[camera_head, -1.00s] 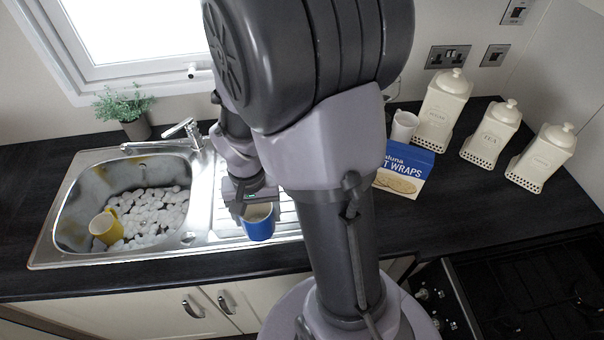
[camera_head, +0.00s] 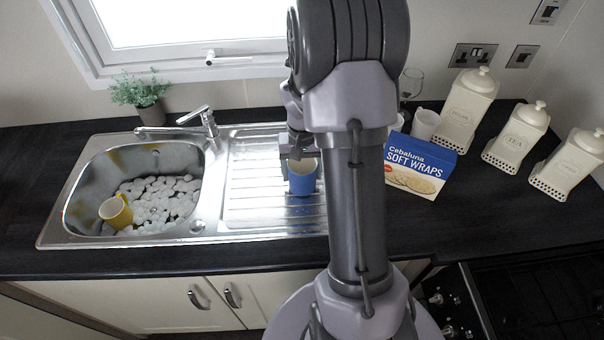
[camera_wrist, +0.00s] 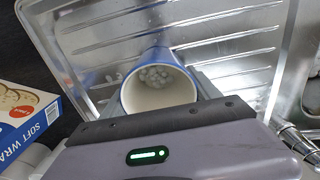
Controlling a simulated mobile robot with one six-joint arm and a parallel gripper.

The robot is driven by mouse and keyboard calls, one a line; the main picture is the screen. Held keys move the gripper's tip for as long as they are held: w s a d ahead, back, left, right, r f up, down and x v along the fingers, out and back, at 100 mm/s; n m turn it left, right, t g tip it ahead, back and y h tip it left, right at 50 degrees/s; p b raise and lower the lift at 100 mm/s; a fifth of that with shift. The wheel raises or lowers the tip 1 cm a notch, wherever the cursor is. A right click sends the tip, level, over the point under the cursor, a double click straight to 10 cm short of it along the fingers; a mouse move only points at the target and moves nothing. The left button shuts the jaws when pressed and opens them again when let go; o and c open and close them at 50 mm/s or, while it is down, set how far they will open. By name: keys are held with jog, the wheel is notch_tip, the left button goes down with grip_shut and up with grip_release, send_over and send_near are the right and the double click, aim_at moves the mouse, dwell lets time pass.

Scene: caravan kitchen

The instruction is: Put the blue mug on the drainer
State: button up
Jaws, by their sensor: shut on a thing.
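The blue mug (camera_head: 302,182) is upright over the ridged metal drainer (camera_head: 252,193), right of the sink bowl, next to my arm. My gripper (camera_head: 298,158) is shut on the mug at its rim. In the wrist view the mug (camera_wrist: 126,98) shows its pale inside, with some small greyish-white lumps at the bottom. The ridged drainer (camera_wrist: 225,50) spreads behind and around it. I cannot tell whether the mug's base touches the drainer. My arm hides the drainer's right end in the head view.
The sink bowl (camera_head: 90,185) holds white lumps and a yellow mug (camera_head: 116,212). A tap (camera_head: 205,122) stands behind it. A soft wraps box (camera_head: 420,168), a white cup (camera_head: 425,124) and canisters (camera_head: 466,108) stand right of my arm. A plant (camera_head: 143,95) is at the back left.

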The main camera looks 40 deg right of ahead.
jog(key=shift+r, duration=0.1)
jog(key=o, duration=1.8)
